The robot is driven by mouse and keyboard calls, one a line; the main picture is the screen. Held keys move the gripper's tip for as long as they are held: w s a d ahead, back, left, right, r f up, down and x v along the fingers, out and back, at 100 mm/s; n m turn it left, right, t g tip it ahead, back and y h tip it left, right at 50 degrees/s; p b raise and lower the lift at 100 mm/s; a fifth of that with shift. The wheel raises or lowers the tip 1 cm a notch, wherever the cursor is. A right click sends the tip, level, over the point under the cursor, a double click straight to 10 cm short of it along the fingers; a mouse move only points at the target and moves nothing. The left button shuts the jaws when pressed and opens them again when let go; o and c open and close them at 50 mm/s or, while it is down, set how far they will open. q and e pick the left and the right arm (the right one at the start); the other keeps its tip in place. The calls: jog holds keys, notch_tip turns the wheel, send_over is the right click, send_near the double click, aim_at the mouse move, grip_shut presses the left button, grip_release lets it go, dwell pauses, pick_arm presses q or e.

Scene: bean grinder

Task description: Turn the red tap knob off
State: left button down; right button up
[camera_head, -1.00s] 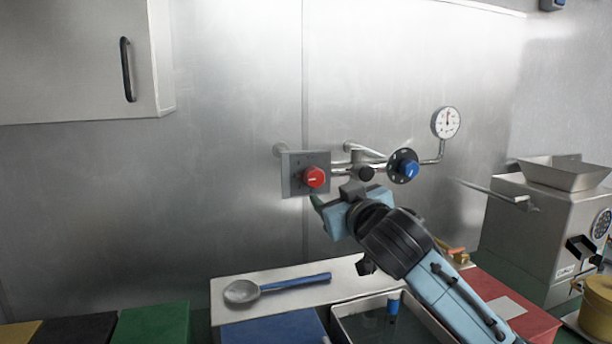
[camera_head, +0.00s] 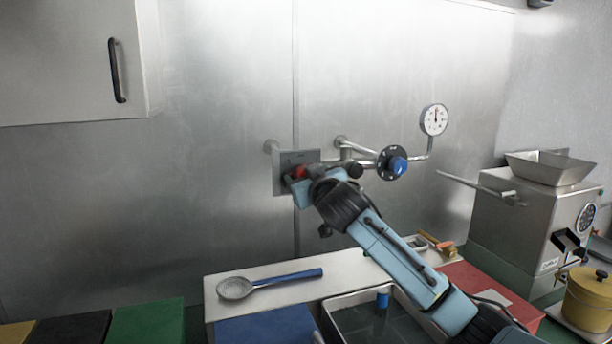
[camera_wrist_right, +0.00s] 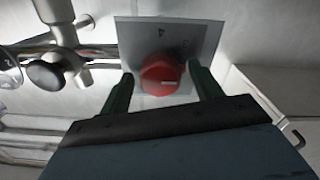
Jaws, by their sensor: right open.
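The red tap knob (camera_head: 298,172) sits on a square grey plate (camera_head: 283,185) on the steel wall. My right gripper (camera_head: 293,178) is in front of it and hides much of the knob in the head view. In the right wrist view the red knob (camera_wrist_right: 160,76) shows between the two green fingers of my open right gripper (camera_wrist_right: 161,85), one on each side. A gap shows on both sides of the knob, so the fingers do not appear to press it. A small white line marks the knob's face. My left gripper is not in view.
A blue knob (camera_head: 397,165) and a gauge (camera_head: 434,119) are on the pipes to the right. A spoon (camera_head: 269,282) lies on the shelf below, beside a sink (camera_head: 345,301). A grinder (camera_head: 517,226) stands at the right. The wall left of the plate is clear.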

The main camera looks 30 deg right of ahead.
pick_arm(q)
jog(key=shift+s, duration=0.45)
pick_arm(e)
jog(key=shift+c, duration=0.4)
jog(key=c, duration=0.9)
